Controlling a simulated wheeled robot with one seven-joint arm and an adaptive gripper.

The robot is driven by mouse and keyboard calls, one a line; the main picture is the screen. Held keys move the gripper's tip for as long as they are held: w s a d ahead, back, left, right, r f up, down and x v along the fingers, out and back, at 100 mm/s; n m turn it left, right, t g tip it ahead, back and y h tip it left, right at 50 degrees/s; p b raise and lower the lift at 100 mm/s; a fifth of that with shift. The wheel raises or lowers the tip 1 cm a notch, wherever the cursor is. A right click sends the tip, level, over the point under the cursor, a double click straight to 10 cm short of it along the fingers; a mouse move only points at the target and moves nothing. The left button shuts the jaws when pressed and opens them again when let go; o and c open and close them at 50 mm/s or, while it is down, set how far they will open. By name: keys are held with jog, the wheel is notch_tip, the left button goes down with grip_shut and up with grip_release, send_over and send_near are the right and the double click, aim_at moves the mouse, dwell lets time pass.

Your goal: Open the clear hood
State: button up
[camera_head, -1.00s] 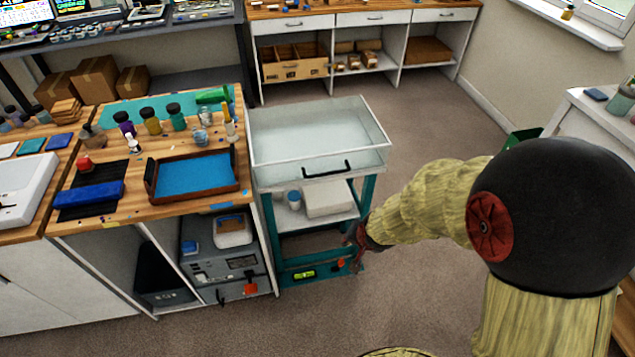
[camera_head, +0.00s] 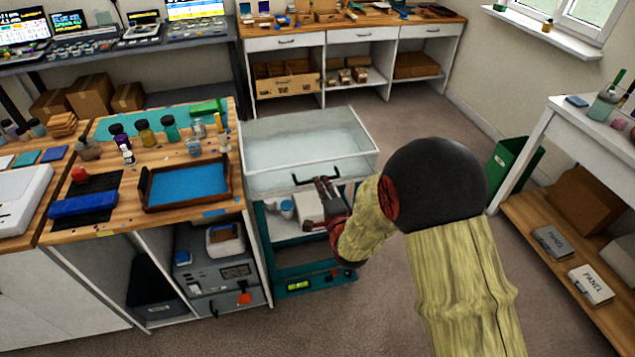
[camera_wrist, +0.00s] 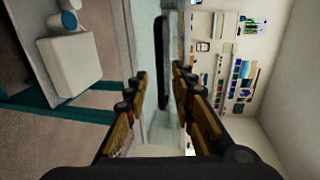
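The clear hood (camera_head: 300,139) is a see-through box lid on top of a teal-framed cart. It looks closed. Its black bar handle (camera_head: 300,182) is on the front face. In the wrist view the handle (camera_wrist: 159,45) lies lengthwise ahead, between the lines of my two fingers. My gripper (camera_head: 325,184) is right at the handle in the head view and hides part of it. In the wrist view my gripper (camera_wrist: 159,72) is open, with a finger on each side and a gap to the handle. Contact cannot be told.
The cart's shelf below the hood holds a white box (camera_head: 309,207) and a small blue-topped jar (camera_head: 287,209). A wooden workbench (camera_head: 125,187) with bottles and a blue-lined tray (camera_head: 187,185) stands close at the left. A white shelf unit (camera_head: 562,150) stands at the right. Floor between is clear.

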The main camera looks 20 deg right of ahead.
jog(key=shift+b+x, duration=0.55)
jog(key=shift+x, duration=1.85)
jog(key=c, duration=0.3)
grip_shut()
